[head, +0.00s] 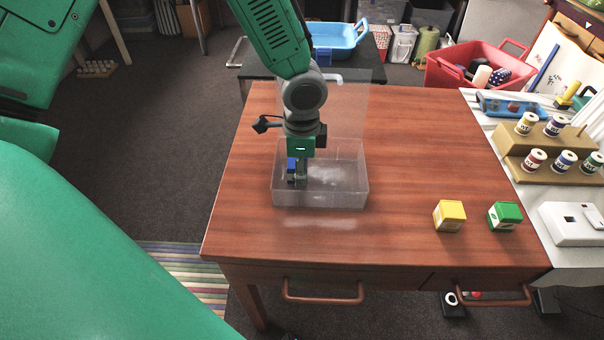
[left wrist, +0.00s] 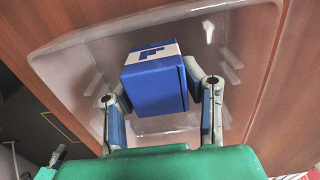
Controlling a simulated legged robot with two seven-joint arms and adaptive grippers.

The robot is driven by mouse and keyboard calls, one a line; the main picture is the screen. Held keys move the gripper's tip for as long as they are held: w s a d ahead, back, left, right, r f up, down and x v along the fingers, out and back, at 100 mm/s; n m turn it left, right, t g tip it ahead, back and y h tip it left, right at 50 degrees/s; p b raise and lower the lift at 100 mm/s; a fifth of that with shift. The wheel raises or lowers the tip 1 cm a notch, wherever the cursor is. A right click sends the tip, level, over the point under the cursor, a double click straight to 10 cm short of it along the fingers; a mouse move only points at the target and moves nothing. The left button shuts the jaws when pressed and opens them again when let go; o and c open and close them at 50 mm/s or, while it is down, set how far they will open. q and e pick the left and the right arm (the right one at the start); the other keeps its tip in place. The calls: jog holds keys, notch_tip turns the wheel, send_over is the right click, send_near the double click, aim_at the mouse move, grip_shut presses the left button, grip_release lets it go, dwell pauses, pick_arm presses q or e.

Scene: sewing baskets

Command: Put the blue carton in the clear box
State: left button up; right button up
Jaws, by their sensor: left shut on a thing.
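The clear box (head: 345,190) stands on the wooden table, with its clear lid raised at the back. It also shows in the left wrist view (left wrist: 245,45), below the gripper. My left gripper (head: 300,178) points down over the left part of the box. In the left wrist view the left gripper (left wrist: 160,95) is shut on the blue carton (left wrist: 158,85), with one finger on each side. The carton has a white label band on top. In the head view only a small part of the blue carton (head: 291,165) shows. Whether it touches the box floor is unclear.
A yellow carton (head: 449,215) and a green carton (head: 504,215) stand on the table (head: 410,160) to the right. A spool rack (head: 545,150) and a white device (head: 572,223) sit at the far right. The table between box and cartons is clear.

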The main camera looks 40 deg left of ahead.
pick_arm(q)
jog(key=shift+f, duration=0.5)
jog(key=shift+r, duration=0.1)
jog(key=o, duration=1.2)
jog(key=shift+d, duration=0.1)
jog(key=shift+c, duration=0.2)
notch_tip(320, 180, up, 12)
jog(key=p, duration=0.3)
